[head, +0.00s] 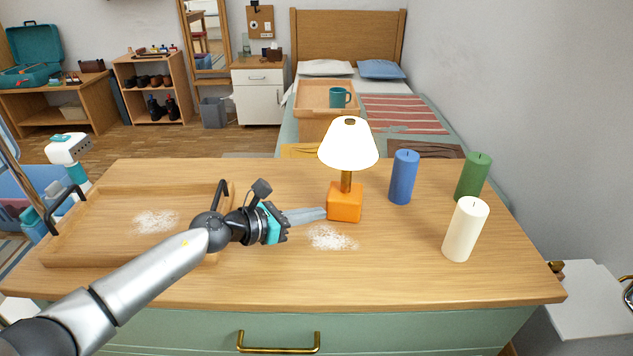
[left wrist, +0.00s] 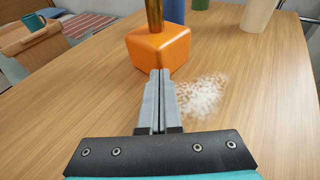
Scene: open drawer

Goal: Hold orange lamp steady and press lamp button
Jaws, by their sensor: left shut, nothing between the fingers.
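The orange lamp (head: 345,203) stands upright on the wooden dresser top, with a lit white shade (head: 348,143) on a thin stem. Its orange cube base also shows in the left wrist view (left wrist: 160,46). My left gripper (head: 322,214) is shut and empty, its fingertips pointing at the left side of the base. In the left wrist view the closed fingers (left wrist: 158,74) end at or just before the base's lower front edge; I cannot tell if they touch. No button can be made out. My right gripper is not in view.
A white powder patch (head: 331,238) lies in front of the lamp. A blue candle (head: 403,178), a green candle (head: 473,178) and a white candle (head: 465,230) stand to the right. A wooden tray (head: 110,250) with black handles lies at left. The front right of the top is clear.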

